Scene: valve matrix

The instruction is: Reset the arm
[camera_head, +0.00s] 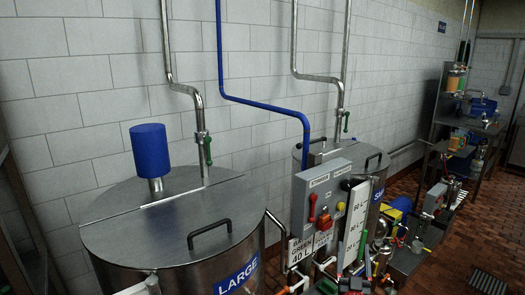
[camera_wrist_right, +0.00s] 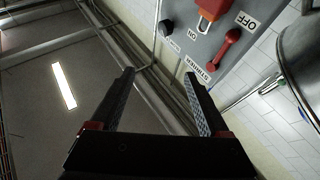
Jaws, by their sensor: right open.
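My right gripper (camera_wrist_right: 158,75) is open and empty in the wrist view, its two dark fingers spread apart. The wrist view looks up past the box (camera_wrist_right: 206,40), which shows upside down with a red lever (camera_wrist_right: 224,48), an orange-red block (camera_wrist_right: 210,10) and ON and OFF labels. The fingers do not visibly touch the box. My left gripper is not in view.
A large steel tank (camera_head: 170,235) with a blue cylinder (camera_head: 150,150) fills the left. A smaller tank (camera_head: 376,175) stands behind the box. Brick-red floor (camera_head: 460,240) is open at the right.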

